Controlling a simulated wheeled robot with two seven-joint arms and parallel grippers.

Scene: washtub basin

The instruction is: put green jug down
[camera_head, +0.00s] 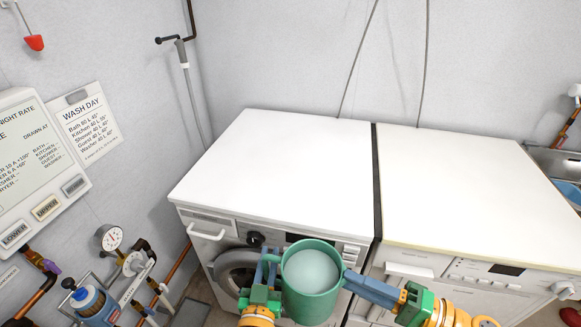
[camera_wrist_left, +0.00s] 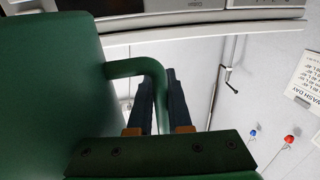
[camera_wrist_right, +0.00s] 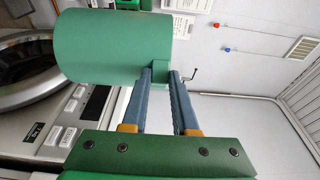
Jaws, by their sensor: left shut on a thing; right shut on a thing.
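The green jug (camera_head: 300,309) is in front of the left washing machine, upright in the head view, with pale liquid inside. My left gripper (camera_head: 268,270) is shut on its handle at the left side; the left wrist view shows the curved handle (camera_wrist_left: 137,68) running down between the fingers (camera_wrist_left: 158,98). My right gripper (camera_head: 352,281) comes from the right and is shut on a small green tab on the jug's side; the right wrist view shows the jug (camera_wrist_right: 112,47) and the fingers (camera_wrist_right: 172,90). The jug's underside is hidden in the head view.
The white tops of the left washing machine (camera_head: 280,170) and the right machine (camera_head: 470,190) are bare, with a dark gap (camera_head: 376,180) between them. A sink (camera_head: 556,162) is at far right. Pipes and a gauge (camera_head: 110,237) are on the left wall.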

